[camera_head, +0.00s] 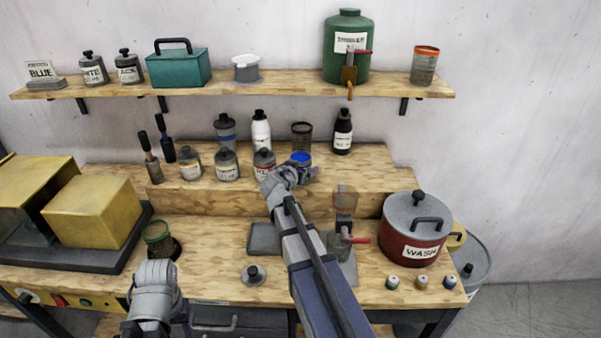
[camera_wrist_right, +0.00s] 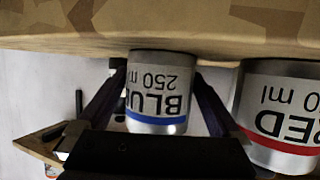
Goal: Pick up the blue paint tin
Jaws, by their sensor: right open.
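The blue paint tin (camera_head: 301,158) stands on the raised wooden step of the bench, its blue top showing in the head view. In the right wrist view the tin (camera_wrist_right: 158,115) appears upside down, with a "BLUE 250 ml" label and a blue band. My right gripper (camera_wrist_right: 158,75) is open, with one finger on each side of the tin. In the head view my right gripper (camera_head: 290,174) partly covers the tin's lower front. My left gripper (camera_head: 155,283) is low over the bench's front left, away from the tin; its fingers are not clear.
A red-banded tin (camera_wrist_right: 278,120) stands close beside the blue one; in the head view this red tin (camera_head: 264,163) is to its left. A mesh cup (camera_head: 301,134) and a dark bottle (camera_head: 343,132) stand behind. A red WASH pot (camera_head: 415,235) is at the right.

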